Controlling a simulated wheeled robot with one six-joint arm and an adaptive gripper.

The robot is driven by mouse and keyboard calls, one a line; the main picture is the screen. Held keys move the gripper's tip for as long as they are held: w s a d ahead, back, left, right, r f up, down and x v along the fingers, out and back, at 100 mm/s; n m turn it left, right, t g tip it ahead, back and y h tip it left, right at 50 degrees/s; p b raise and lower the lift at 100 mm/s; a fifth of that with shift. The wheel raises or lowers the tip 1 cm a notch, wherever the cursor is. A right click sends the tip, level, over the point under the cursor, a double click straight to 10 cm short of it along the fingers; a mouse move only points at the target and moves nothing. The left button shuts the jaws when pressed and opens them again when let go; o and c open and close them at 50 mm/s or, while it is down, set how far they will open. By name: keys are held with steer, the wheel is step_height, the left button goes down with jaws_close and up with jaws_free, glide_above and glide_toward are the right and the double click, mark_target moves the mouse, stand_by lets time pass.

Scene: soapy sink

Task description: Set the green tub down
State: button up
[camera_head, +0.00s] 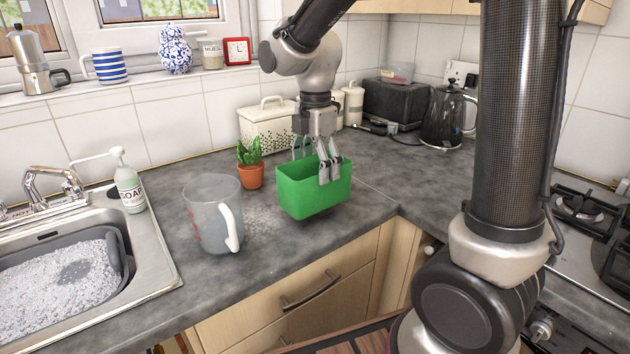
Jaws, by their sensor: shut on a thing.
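The green tub (310,196) is an open-topped rectangular box near the middle of the view. My gripper (328,172) points down and is shut on the tub, with its fingers at the tub's upper wall. The tub hangs over the grey countertop (350,227), roughly upright, with a dark shadow under it. I cannot tell exactly how large the gap below it is.
A clear measuring jug (212,212) stands left of the tub, and a potted plant (250,168) stands behind it. The sink (75,275) holds foamy water at left. A cream bread bin (268,128), toaster (395,102) and kettle (447,117) line the back. Counter right of the tub is clear.

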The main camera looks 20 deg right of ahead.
steer(key=shift+f, duration=1.7)
steer(key=shift+f, duration=0.1)
steer(key=o, duration=1.1)
steer(key=shift+o, duration=0.2)
step_height(320, 180, up, 11)
steer(key=s+d+m+t, duration=0.4)
steer(key=s+d+m, duration=1.1)
steer(key=s+m, duration=0.4)
steer(key=m, duration=0.2)
steer(key=shift+m, duration=0.3)
